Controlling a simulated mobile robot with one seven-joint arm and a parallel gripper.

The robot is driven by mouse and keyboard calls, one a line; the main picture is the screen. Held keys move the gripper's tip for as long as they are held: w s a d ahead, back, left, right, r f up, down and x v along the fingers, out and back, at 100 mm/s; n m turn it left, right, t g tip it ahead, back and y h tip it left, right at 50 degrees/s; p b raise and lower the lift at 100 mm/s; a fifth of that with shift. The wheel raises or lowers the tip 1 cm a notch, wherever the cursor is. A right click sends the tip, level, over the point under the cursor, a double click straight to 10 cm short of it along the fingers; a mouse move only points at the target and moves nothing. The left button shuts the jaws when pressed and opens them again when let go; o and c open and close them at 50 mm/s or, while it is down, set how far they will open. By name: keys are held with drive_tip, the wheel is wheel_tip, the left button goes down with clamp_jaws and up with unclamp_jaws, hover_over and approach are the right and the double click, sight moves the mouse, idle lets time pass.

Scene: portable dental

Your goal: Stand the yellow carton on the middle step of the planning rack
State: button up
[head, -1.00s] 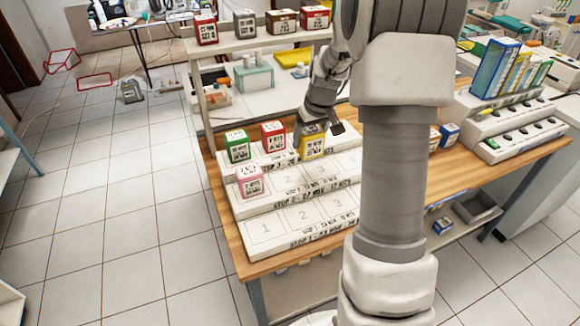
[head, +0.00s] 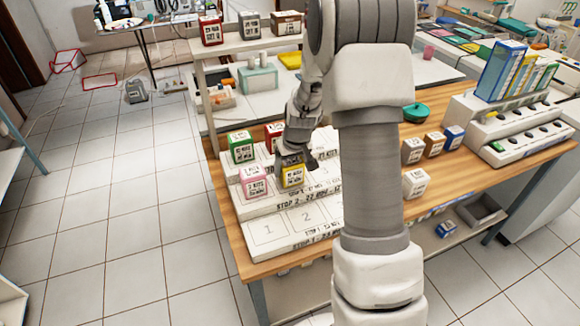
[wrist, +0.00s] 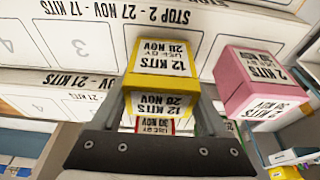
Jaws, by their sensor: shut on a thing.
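The yellow carton (head: 292,178) is between the fingers of my gripper (head: 296,160), at the middle step of the white stepped planning rack (head: 270,233). In the wrist view the carton (wrist: 165,60) is upside down in the picture, with its labels showing, and the gripper (wrist: 160,105) is shut on it. The pink carton (head: 254,182) stands just left of it on the middle step. It also shows in the wrist view (wrist: 250,75). Whether the yellow carton's base touches the step cannot be told.
A green carton (head: 241,147) and a red carton (head: 273,136) stand on the top step. The front step's marked squares are empty. Brown, white and blue cartons (head: 452,137) stand on the wooden table (head: 480,180) to the right.

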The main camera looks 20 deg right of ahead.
drive_tip(key=shift+f, duration=0.15)
drive_tip(key=o, duration=1.3)
